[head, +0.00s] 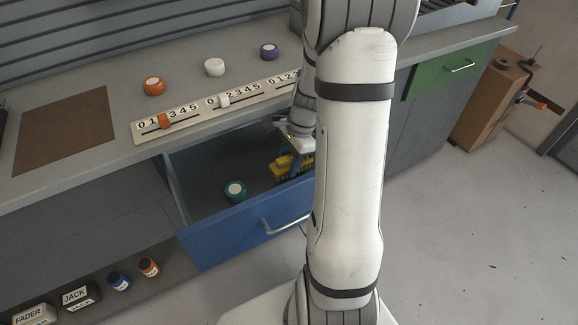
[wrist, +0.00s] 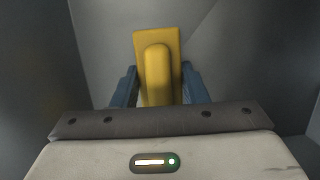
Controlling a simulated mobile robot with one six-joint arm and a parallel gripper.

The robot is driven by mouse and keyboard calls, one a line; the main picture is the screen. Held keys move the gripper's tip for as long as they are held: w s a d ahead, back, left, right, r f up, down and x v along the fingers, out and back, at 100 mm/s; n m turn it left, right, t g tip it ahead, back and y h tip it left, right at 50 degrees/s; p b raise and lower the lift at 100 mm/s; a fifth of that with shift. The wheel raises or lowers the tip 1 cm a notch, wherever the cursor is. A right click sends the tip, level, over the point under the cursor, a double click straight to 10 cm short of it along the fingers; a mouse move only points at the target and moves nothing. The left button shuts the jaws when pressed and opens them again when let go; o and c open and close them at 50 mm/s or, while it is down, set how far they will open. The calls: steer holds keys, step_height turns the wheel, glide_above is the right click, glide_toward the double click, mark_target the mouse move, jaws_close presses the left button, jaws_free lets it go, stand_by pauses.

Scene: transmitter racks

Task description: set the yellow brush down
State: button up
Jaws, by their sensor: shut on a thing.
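The yellow brush (head: 291,167) is inside the open blue drawer, at its right part in the head view, partly hidden by my arm. In the wrist view the yellow brush (wrist: 157,62) stands between the two blue fingers. My gripper (wrist: 158,88) is shut on the brush; in the head view my gripper (head: 292,160) reaches down into the drawer (head: 245,237). Whether the brush touches the drawer floor I cannot tell.
A green round pot (head: 235,191) lies in the drawer left of the brush. On the counter are orange (head: 153,86), white (head: 215,67) and purple (head: 268,52) knobs and a numbered slider strip (head: 195,112). A brown mat (head: 65,132) lies at left.

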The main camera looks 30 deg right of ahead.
steer(key=shift+f, duration=0.95)
steer(key=o, duration=0.9)
steer(key=shift+f, duration=0.1)
steer(key=shift+o, duration=0.2)
